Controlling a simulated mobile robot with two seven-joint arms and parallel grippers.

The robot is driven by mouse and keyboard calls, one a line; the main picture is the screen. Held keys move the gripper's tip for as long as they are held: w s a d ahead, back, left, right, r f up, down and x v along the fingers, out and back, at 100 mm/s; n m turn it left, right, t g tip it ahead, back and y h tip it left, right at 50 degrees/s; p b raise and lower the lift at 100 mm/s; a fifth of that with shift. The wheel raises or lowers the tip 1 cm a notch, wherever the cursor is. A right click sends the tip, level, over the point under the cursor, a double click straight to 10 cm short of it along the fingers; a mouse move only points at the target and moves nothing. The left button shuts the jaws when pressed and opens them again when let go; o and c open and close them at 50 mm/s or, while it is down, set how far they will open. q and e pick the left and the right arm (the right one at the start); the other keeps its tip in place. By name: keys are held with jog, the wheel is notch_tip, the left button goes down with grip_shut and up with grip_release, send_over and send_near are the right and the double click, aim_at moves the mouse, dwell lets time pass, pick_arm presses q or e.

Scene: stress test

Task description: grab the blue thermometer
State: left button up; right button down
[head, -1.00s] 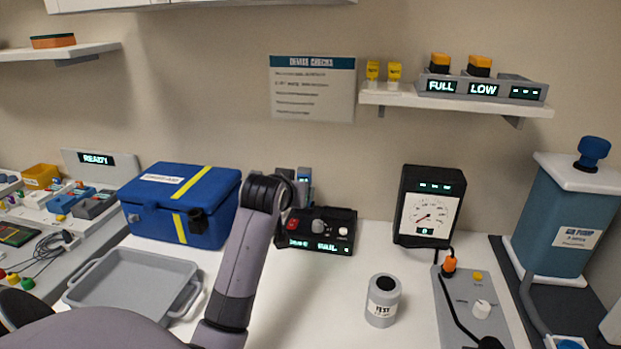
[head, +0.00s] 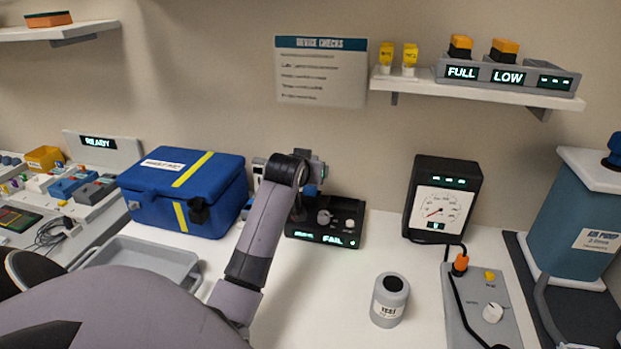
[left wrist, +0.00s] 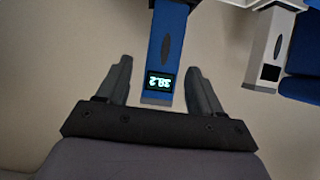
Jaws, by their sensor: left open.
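The blue thermometer (left wrist: 167,50) has a small lit display reading 38.2, upside down in the left wrist view. Its display end lies between the two dark fingers of my left gripper (left wrist: 159,68), which is open. Gaps show on both sides of it, so the fingers do not visibly touch it. In the head view my left gripper (head: 314,165) is in front of the back wall, above the black FAIL device, and hides most of the blue thermometer. My right gripper is not in view.
A white-grey thermometer (left wrist: 270,45) is beside the blue one. The black FAIL device (head: 328,222) stands just below my gripper. A blue box (head: 183,190) is to the left. A TEST cylinder (head: 389,300) and a gauge (head: 441,200) are to the right.

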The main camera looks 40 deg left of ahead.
pick_arm(q)
jog(key=shift+x, duration=0.85)
jog(key=c, duration=1.1)
jog(key=shift+o, duration=0.2)
jog(key=shift+r, duration=0.15)
